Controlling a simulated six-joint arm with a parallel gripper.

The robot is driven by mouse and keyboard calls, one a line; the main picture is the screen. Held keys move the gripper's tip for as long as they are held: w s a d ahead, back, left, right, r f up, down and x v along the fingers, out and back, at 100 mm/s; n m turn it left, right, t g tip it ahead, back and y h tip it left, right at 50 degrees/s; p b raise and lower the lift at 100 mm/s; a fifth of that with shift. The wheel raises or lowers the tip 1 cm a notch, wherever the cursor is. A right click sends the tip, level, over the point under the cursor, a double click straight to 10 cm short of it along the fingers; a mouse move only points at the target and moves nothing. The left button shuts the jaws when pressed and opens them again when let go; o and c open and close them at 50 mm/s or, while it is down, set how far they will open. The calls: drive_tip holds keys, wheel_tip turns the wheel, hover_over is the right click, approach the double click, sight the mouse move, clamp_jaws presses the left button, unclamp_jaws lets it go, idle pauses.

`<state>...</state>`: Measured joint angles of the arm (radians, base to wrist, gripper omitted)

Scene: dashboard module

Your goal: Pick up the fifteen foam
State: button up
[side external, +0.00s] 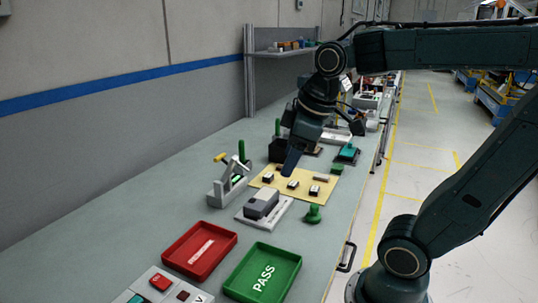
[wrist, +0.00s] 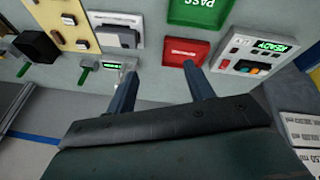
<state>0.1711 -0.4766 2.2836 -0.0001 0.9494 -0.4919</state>
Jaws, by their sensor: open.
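A pale yellow board (side external: 262,184) lies on the bench in the side view, carrying several small dark-and-white blocks (side external: 314,190). Part of it, with blocks (wrist: 82,44), shows at the upper left of the wrist view. I cannot tell which piece is the fifteen foam; no such label is readable. My gripper (side external: 290,172) points down above the board's back part in the side view and hides some of it. In the wrist view my gripper (wrist: 159,69) has its two fingers well apart, with nothing between them.
A grey block on a white base (side external: 262,205) stands before the board, beside a lever clamp (side external: 230,181). A red tray (side external: 183,262) and green PASS tray (side external: 285,285) lie nearer, beside a control panel (side external: 165,288). A green knob (side external: 313,214) stands right. The bench's left side is clear.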

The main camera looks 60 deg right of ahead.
drive_tip(key=w+d+n+g, duration=0.1)
drive_tip(key=w+d+n, duration=0.3)
drive_tip(key=w+d, duration=0.25)
drive_tip(key=n+g, duration=0.3)
drive_tip(key=n, duration=0.7)
hover_over(294, 182)
wheel_tip(294, 182, down, 11)
drive_tip(key=shift+y, duration=0.4)
drive_tip(key=shift+a+f, duration=0.15)
drive_tip(key=shift+f, duration=2.05)
drive_tip(key=shift+a+f, duration=0.1)
drive_tip(key=shift+f, duration=2.1)
drive_tip(key=shift+f, duration=0.1)
drive_tip(key=shift+d+f, duration=0.1)
drive_tip(key=shift+f, duration=2.35)
drive_tip(key=shift+c, duration=0.4)
drive_tip(key=c, duration=1)
